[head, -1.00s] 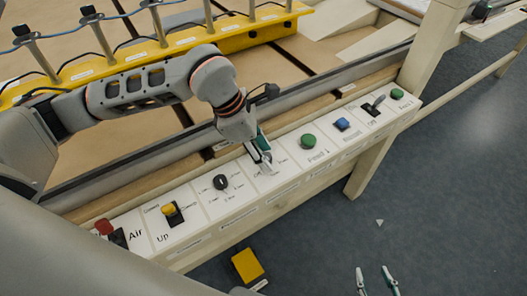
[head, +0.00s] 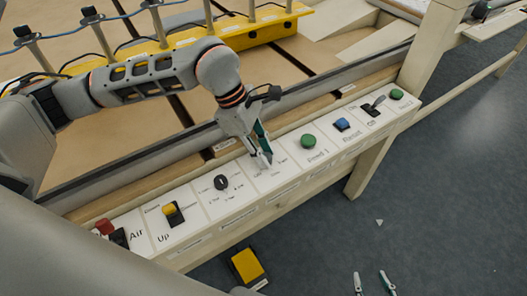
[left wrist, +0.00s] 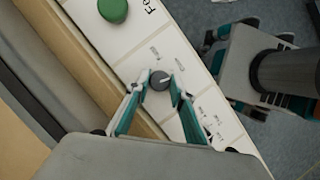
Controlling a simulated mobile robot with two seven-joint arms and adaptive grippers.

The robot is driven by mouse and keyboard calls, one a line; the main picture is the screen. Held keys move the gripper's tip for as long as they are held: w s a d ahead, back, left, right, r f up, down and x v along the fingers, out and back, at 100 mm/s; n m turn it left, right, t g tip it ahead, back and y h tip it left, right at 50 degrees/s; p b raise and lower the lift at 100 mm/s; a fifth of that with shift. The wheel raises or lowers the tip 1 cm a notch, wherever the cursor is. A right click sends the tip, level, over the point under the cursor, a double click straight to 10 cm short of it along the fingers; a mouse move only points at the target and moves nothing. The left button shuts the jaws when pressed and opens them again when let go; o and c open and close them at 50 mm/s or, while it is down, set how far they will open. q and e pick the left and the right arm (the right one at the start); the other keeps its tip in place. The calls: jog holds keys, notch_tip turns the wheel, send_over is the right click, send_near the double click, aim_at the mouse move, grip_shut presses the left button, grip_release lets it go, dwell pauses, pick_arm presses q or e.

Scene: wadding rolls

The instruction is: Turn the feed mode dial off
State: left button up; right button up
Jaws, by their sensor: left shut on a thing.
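The dial between my left fingers, which I take for the feed mode dial (left wrist: 160,80), is a round dark knob with a pale pointer line. It sits on a white panel with small printed labels around it, too small to read. My left gripper (left wrist: 163,82) is shut on the knob, one finger on each side. In the head view my left gripper (head: 264,160) points down at the panel and hides this dial. My right gripper (head: 373,284) shows only its two fingertips at the bottom edge, apart and empty, over the floor.
On the same control strip are another black dial (head: 221,182), a yellow switch (head: 171,210), a red button (head: 104,227), a green button (head: 308,141), a blue button (head: 341,124) and a black lever (head: 376,104). A yellow pedal (head: 247,265) lies on the floor.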

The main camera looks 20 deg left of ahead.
pick_arm(q)
jog(key=m, duration=0.1)
jog(key=m+g, duration=0.1)
jog(key=m, duration=0.1)
jog(key=m+g, duration=0.1)
jog(key=m, duration=0.1)
jog(key=shift+w, duration=0.25)
jog(key=shift+m+g+y+b, duration=0.4)
jog(key=shift+m+b, duration=0.1)
jog(key=shift+m, duration=1.1)
jog(key=o, duration=1.1)
jog(key=shift+r, duration=0.1)
jog(key=v, duration=1.2)
jog(key=shift+w+d, duration=0.1)
